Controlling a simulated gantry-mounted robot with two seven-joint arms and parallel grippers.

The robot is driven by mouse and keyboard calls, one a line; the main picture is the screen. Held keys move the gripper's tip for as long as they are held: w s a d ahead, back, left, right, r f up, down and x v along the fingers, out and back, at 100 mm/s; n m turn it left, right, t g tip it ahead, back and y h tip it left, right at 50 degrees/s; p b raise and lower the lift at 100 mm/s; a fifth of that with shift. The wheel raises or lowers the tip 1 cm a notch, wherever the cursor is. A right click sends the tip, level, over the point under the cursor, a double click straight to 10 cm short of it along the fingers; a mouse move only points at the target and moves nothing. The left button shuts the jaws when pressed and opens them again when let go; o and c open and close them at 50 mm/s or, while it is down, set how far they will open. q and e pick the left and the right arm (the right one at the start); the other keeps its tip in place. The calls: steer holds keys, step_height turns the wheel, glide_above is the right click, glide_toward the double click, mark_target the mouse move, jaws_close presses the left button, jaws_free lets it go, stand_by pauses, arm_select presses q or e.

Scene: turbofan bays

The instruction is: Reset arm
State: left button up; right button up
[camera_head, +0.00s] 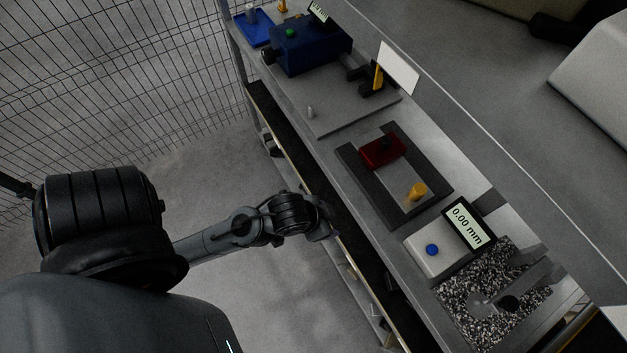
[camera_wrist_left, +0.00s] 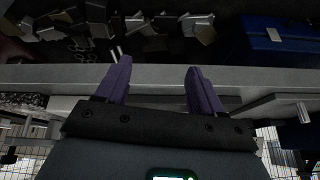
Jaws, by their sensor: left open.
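My left arm comes in from the left in the head view. Its gripper (camera_head: 326,222) is at the front edge of the workbench (camera_head: 345,186), and its fingers are hard to make out there. In the left wrist view the left gripper (camera_wrist_left: 158,85) shows two purple fingers spread apart with nothing between them. The fingers point toward the bench's front edge (camera_wrist_left: 150,76) and a dark shelf with several metal parts (camera_wrist_left: 150,22). My right gripper is in neither view.
On the bench stand a blue device (camera_head: 312,48), a dark tray (camera_head: 430,190) with a red block (camera_head: 382,151) and an orange knob (camera_head: 416,191), a gauge reading 0.00 mm (camera_head: 468,223), and a speckled plate (camera_head: 462,312). A wire fence (camera_head: 110,80) stands at left. The floor (camera_head: 230,180) is clear.

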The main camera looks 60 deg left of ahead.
arm_select(q)
steer(key=s, duration=0.1)
steer(key=s+g, duration=0.2)
steer(key=s, duration=0.1)
steer(key=shift+d+f, duration=0.3)
steer(key=shift+r, duration=0.15)
step_height(320, 180, up, 22)
steer(key=p, duration=2.2)
